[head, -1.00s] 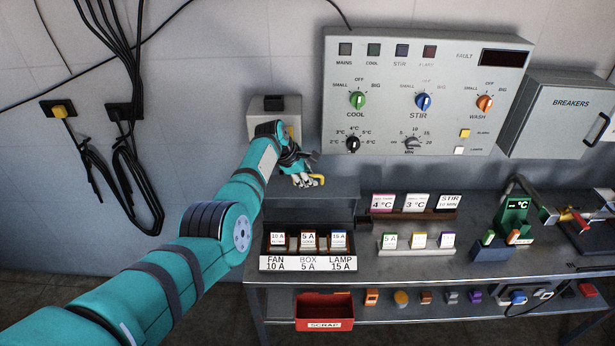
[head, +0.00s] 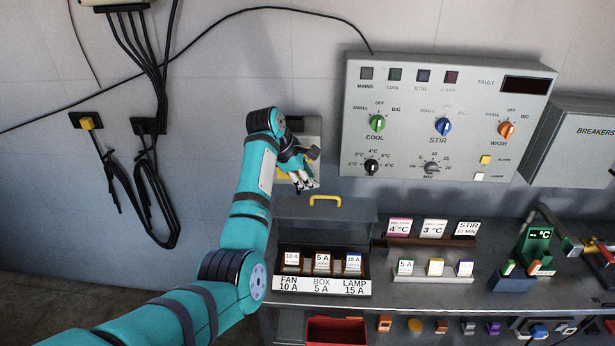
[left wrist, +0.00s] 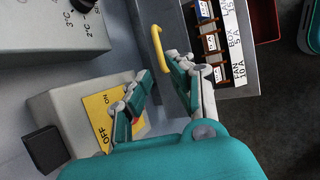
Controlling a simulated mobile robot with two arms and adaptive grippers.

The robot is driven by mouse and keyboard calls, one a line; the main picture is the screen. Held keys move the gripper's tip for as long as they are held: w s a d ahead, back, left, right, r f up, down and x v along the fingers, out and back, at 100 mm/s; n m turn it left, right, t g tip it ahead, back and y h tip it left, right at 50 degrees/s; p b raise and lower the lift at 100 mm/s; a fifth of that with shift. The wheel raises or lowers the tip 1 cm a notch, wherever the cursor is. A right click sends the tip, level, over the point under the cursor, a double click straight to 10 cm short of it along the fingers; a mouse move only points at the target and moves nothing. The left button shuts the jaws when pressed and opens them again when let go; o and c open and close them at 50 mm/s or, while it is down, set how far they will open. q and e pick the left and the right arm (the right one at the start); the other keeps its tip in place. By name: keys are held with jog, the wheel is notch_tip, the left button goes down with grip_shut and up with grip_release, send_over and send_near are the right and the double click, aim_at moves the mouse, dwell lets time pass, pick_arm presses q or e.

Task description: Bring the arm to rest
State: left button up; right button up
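My left gripper (head: 304,184) hangs in front of the wall, at a grey switch box (head: 311,127) that my arm partly hides. In the left wrist view the gripper (left wrist: 162,68) has its two fingers apart with nothing between them. The box's yellow OFF/ON plate (left wrist: 108,115) and black lever (left wrist: 44,149) show to the left of the fingers there. A yellow handle (head: 325,198) on a grey cover (head: 345,212) is just below and right of the fingertips, apart from them in the head view. My right gripper is not in view.
The control panel (head: 445,120) is right of the gripper. A fuse rack (head: 322,287) stands on the bench below, and a red scrap bin (head: 337,330) is under it. Black cables (head: 150,180) hang on the wall at left. The wall between cables and arm is clear.

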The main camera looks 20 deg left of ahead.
pick_arm(q)
jog(key=shift+a, duration=0.1)
dwell(0.4)
jog(key=s+a+f+m+g+y, duration=0.1)
jog(key=s+a+f+m+y, duration=0.15)
jog(key=s+f+m, duration=1.15)
jog(key=s+d+f+m, duration=0.1)
jog(key=s+d+m, duration=0.15)
jog(key=s, duration=0.85)
jog(key=s+d+f+m, duration=0.1)
jog(key=s+d+m, duration=0.15)
jog(key=s, duration=0.75)
jog(key=s+d+f+m, duration=0.1)
jog(key=s+d+m, duration=0.15)
jog(key=s, duration=0.85)
notch_tip(320, 180, down, 30)
jog(key=s+a+m+g+b, duration=0.1)
jog(key=s+g+b, duration=0.1)
jog(key=s+a+f+g, duration=0.1)
jog(key=s+a+f, duration=0.2)
jog(key=s+f, duration=1.2)
jog(key=shift+s+y+b, duration=0.2)
jog(key=shift+y+b, duration=0.15)
